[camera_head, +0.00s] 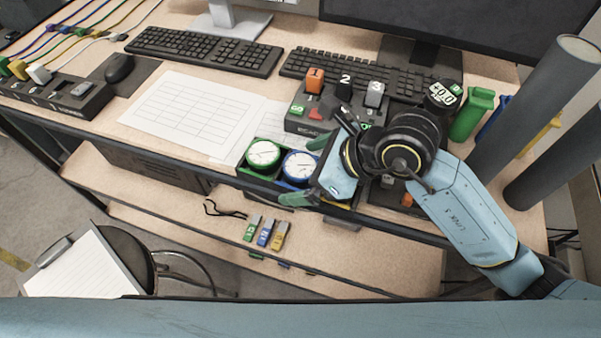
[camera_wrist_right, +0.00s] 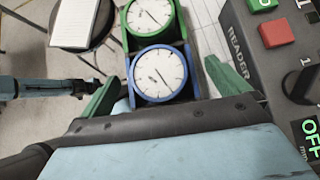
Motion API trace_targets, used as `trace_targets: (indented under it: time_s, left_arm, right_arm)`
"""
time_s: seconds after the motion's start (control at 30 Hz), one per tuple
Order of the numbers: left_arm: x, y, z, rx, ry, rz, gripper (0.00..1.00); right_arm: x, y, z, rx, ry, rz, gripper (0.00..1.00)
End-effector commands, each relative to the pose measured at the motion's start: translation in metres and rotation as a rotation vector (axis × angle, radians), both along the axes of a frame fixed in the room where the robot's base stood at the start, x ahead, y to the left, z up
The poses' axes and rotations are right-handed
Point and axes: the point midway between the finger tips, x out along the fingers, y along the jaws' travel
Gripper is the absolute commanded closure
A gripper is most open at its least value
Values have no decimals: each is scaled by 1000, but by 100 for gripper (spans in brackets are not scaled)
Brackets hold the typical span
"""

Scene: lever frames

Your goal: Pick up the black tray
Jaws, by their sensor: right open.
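The black tray (camera_head: 242,171) lies at the front edge of the desk and holds round gauges. A green-rimmed gauge (camera_head: 263,154) and a blue-rimmed gauge (camera_head: 300,166) show; a yellow bit peeks out beside them, mostly hidden by my right gripper. In the right wrist view the tray (camera_wrist_right: 190,62) runs away from the gripper, with the blue-rimmed gauge (camera_wrist_right: 158,74) nearest. My right gripper (camera_head: 309,172) is open, its green fingers on either side of the tray, apparently without gripping it. Part of what looks like my left arm shows at the left of the wrist view; its jaws are unclear.
A reader box (camera_head: 297,121) with numbered switches stands just behind the tray. Paper sheets (camera_head: 185,108) lie to the left. A lower shelf (camera_head: 350,258) with small coloured tags (camera_head: 265,233) lies below the front edge.

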Motion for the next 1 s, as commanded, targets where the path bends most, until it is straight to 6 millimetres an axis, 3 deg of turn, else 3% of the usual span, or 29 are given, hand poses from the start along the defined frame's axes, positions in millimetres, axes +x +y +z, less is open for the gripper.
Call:
trace_targets:
  time_s: [0.13,0.53,0.83,1.0]
  left_arm:
    - [-4,3,0,4,6,-1,64]
    - [-4,3,0,3,6,0,64]
    - [-3,2,1,3,5,1,64]
    - [-2,-2,5,-3,4,3,64]
  right_arm:
    - [0,0,0,0,0,0,1]
    - [0,0,0,0,1,-1,54]
    - [1,0,7,4,-3,0,54]
    - [1,0,34,4,-9,1,54]
